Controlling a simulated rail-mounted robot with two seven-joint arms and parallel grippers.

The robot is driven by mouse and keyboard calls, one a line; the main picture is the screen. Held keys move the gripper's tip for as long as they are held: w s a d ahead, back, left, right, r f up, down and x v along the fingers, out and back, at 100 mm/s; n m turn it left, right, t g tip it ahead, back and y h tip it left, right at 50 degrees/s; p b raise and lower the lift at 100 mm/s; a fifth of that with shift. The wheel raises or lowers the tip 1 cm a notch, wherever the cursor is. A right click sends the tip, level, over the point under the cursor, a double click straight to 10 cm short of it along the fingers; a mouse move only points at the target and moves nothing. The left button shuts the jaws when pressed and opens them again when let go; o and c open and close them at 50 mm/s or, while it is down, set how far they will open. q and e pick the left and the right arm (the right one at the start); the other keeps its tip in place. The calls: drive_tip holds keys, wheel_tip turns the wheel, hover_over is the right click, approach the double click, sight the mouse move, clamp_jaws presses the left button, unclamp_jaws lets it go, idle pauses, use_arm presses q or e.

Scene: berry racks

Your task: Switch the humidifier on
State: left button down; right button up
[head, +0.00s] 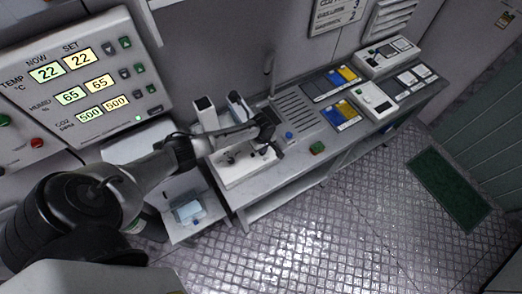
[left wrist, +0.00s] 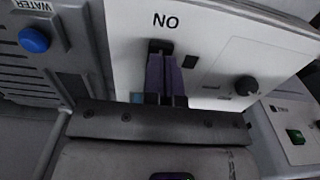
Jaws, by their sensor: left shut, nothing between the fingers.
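The humidifier is a white unit on the bench (head: 240,174), with small dark controls on its top. In the left wrist view its white panel (left wrist: 215,45) carries the upside-down letters ON, a black knob and a dark rocker-like part at the fingertips. My left gripper (head: 271,148) is over the unit's right side. In the left wrist view its purple fingers (left wrist: 163,52) are shut together, with nothing between them, and their tips lie at the dark part below ON. The tips hide much of that part. I cannot tell whether they press it. My right gripper is not in view.
A blue button (left wrist: 34,40) marked WATER sits on a grey ribbed surface beside the panel. A green switch (left wrist: 295,136) is at the right. A wall display (head: 85,80) shows temperature, humidity and CO2 readings. Trays and white devices (head: 373,100) fill the bench's right part.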

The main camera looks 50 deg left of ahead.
use_arm(q)
drive_tip(key=shift+f+b, duration=0.5)
drive_tip(key=shift+f, duration=0.35)
idle(0.4)
drive_tip(key=shift+r+p, duration=0.4)
drive_tip(key=shift+p, duration=0.05)
wheel_tip(320, 180, up, 6)
drive_tip(key=p, duration=0.7)
drive_tip(key=shift+r, duration=0.15)
